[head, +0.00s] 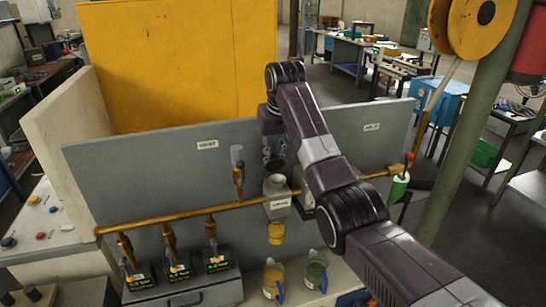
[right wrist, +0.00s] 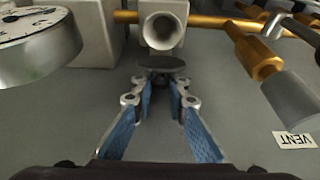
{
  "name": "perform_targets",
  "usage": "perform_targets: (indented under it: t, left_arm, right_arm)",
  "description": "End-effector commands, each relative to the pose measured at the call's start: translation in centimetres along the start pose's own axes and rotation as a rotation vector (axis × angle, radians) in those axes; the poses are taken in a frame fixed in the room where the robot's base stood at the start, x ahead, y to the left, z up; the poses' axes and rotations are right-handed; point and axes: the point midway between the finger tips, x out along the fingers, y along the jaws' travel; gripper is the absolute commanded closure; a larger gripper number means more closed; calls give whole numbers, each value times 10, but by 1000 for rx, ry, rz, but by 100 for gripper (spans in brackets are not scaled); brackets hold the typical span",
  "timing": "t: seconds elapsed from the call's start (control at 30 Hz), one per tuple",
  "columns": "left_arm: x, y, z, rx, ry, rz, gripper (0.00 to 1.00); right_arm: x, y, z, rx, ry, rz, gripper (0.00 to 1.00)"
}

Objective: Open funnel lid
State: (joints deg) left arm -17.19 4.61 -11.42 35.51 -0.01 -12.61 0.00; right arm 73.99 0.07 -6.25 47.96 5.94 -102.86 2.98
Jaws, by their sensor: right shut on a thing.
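The funnel (head: 276,184) is a pale grey cup on a labelled block on the brass pipe in the head view. In the right wrist view the funnel (right wrist: 162,30) shows its round mouth, uncovered. The lid (right wrist: 162,63) is a dark grey disc just beside the mouth, at my fingertips. My right gripper (right wrist: 162,84), with blue finger pads, is shut on the lid. In the head view my right gripper (head: 273,160) is above the funnel, partly hidden by its own arm. My left gripper is not in view.
A grey panel (head: 110,165) stands behind the brass pipe (head: 180,217). A round gauge (right wrist: 35,45) and a valve with a grey cylinder (right wrist: 290,98) flank my gripper in the wrist view. Two jugs (head: 273,279) (head: 315,274) stand below the funnel.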

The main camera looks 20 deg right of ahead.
Motion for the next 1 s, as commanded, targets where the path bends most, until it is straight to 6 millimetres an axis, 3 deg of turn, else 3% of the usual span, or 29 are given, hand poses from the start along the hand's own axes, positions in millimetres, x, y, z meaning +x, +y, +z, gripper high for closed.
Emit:
perform_targets:
  t: [0.37,0.4,0.57,0.83,1.0]
  left_arm:
    - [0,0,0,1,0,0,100]
    - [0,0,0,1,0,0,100]
    - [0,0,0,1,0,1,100]
    - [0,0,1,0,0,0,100]
    - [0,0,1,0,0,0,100]
  right_arm:
    - [0,0,-1,0,1,0,100]
    - [0,0,-1,0,1,0,84]
    - [0,0,-1,0,0,0,68]
    - [-1,0,0,0,-1,0,68]
    - [-18,0,-1,0,2,0,68]
